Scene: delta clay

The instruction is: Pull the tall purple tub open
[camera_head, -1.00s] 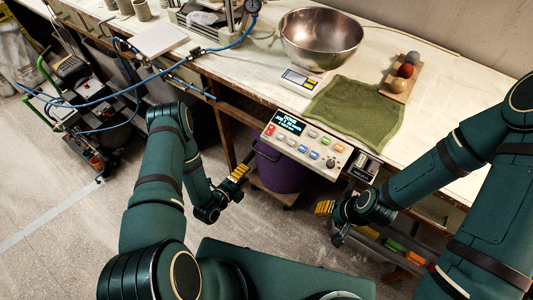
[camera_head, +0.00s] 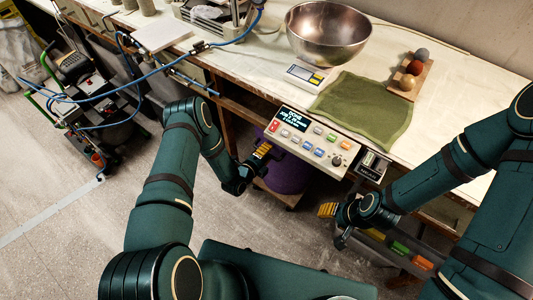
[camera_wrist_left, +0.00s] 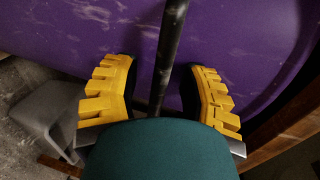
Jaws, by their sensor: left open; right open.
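The purple tub (camera_head: 288,172) stands below the bench, partly hidden by the control panel and my left gripper. In the left wrist view its scuffed purple wall (camera_wrist_left: 235,50) fills the upper part. A dark bar-like handle (camera_wrist_left: 170,55) runs upright in front of that wall, between the two yellow fingers of my left gripper (camera_wrist_left: 163,95). The fingers stand apart on either side of the bar, with gaps visible. My left gripper (camera_head: 257,160) is at the tub's left front side in the head view. My right gripper (camera_head: 327,210) is open and empty, right of the tub.
A control panel (camera_head: 308,140) juts from the bench edge above the tub. On the bench are a steel bowl (camera_head: 328,35), a green cloth (camera_head: 362,108) and a board with coloured balls (camera_head: 408,82). A wheeled machine (camera_head: 75,100) stands left. The floor in front is clear.

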